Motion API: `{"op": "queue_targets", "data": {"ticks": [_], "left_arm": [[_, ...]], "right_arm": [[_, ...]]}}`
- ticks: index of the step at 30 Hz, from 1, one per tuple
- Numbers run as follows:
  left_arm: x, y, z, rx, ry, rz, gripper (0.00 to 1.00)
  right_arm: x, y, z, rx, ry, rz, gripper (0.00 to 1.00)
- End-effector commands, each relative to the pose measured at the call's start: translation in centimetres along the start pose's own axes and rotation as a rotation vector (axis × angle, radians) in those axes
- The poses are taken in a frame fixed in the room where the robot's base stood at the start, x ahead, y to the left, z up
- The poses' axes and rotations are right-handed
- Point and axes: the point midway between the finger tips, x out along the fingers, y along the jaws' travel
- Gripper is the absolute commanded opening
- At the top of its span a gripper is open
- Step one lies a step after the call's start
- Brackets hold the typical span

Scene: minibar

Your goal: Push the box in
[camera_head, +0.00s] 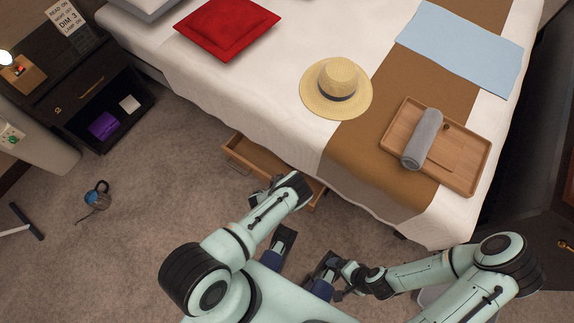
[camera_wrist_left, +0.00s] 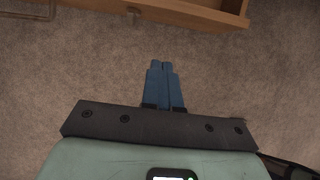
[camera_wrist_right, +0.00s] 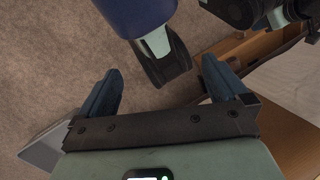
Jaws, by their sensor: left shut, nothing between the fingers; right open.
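The box (camera_head: 249,157) is a light wooden, open-topped drawer sticking out from under the side of the bed, with a metal handle (camera_head: 236,168) on its front. My left forearm covers part of its right end. In the left wrist view the box's wooden edge (camera_wrist_left: 195,12) crosses the top, and my left gripper (camera_wrist_left: 160,64) is shut and empty over carpet, apart from it. In the head view the left fingers are mostly hidden by the arm. My right gripper (camera_wrist_right: 160,66) is open and empty, low near my body; it shows in the head view (camera_head: 345,280).
The bed (camera_head: 270,90) overhangs the box and bears a straw hat (camera_head: 336,88), a red pillow (camera_head: 227,28) and a wooden tray (camera_head: 465,160) with a rolled grey towel. A dark nightstand (camera_head: 75,75) stands left. A blue-grey kettle-like item (camera_head: 96,196) lies on open carpet.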

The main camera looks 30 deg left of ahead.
Motion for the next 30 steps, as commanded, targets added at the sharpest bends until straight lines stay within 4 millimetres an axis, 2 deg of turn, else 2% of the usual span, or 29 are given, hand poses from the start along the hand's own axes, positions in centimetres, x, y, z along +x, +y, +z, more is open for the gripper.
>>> {"op": "queue_targets", "data": {"ticks": [5,9,16,18,21,30], "left_arm": [[2.7,0.0,-0.2,0.0,0.0,-0.002,0.0],[5.9,0.0,-0.3,-0.002,0.0,-0.001,0.0],[10.4,0.1,-0.3,-0.002,0.001,0.0,0.0],[10.5,0.1,1.3,-0.002,-0.003,0.0,0.0],[10.9,0.1,2.5,-0.001,-0.001,0.0,0.0],[11.2,0.0,3.7,0.002,0.001,-0.001,0.0]], "right_arm": [[1.0,0.1,-0.5,-0.002,0.011,-0.003,1.0],[2.2,0.3,-1.2,-0.003,0.03,-0.006,1.0],[4.2,1.2,-5.0,0.005,0.129,-0.004,1.0],[4.3,1.3,-5.6,0.007,0.146,-0.003,1.0],[4.6,1.4,-6.4,0.008,0.166,-0.002,1.0],[4.8,1.6,-7.3,0.01,0.19,-0.001,1.0]]}}
